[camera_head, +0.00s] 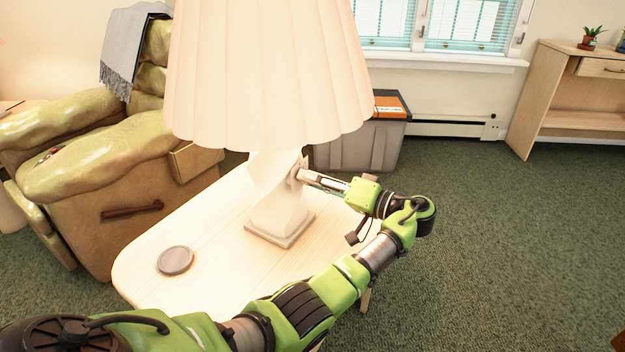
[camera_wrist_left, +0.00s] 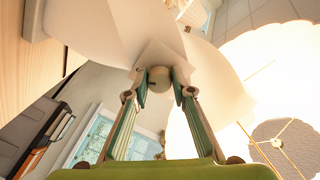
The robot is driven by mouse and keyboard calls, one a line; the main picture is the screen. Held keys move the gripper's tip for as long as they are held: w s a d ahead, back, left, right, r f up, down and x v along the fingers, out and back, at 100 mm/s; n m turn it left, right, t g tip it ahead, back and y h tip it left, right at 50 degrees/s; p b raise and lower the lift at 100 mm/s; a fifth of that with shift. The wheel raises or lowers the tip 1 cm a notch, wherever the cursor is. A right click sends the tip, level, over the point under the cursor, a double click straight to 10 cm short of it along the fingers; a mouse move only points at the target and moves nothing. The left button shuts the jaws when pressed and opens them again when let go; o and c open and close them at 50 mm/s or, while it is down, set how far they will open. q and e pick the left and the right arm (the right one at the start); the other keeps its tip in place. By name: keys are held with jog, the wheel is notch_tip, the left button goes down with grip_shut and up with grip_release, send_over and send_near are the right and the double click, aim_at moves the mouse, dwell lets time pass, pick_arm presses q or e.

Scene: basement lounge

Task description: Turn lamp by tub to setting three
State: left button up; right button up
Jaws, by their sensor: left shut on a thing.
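The table lamp, with a pleated cream shade (camera_head: 265,75) and a twisted white body (camera_head: 273,190), stands upright on a square foot on the pale wooden table. The shade looks bright, as if lit. The grey tub (camera_head: 357,147) stands on the floor behind the table. My left gripper (camera_head: 304,175) reaches in from the right side of the lamp, under the shade. In the left wrist view its two fingers (camera_wrist_left: 160,84) are shut on a small round pale knob (camera_wrist_left: 159,75) on the lamp body. The knob's setting cannot be read. My right gripper is not in view.
A grey round coaster (camera_head: 175,260) lies on the wooden table (camera_head: 215,222). A tan recliner (camera_head: 110,190) with a grey throw is close on the left. An orange-and-black item (camera_head: 391,106) lies on the tub. Green carpet is open on the right, before a wooden desk (camera_head: 540,90).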

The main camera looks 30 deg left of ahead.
pick_arm(q)
jog(key=o, duration=1.1)
jog(key=shift+d, duration=0.1)
jog(key=shift+o, duration=0.2)
jog(key=d, duration=1.2)
jog(key=shift+r, duration=0.2)
jog(key=shift+w, duration=0.1)
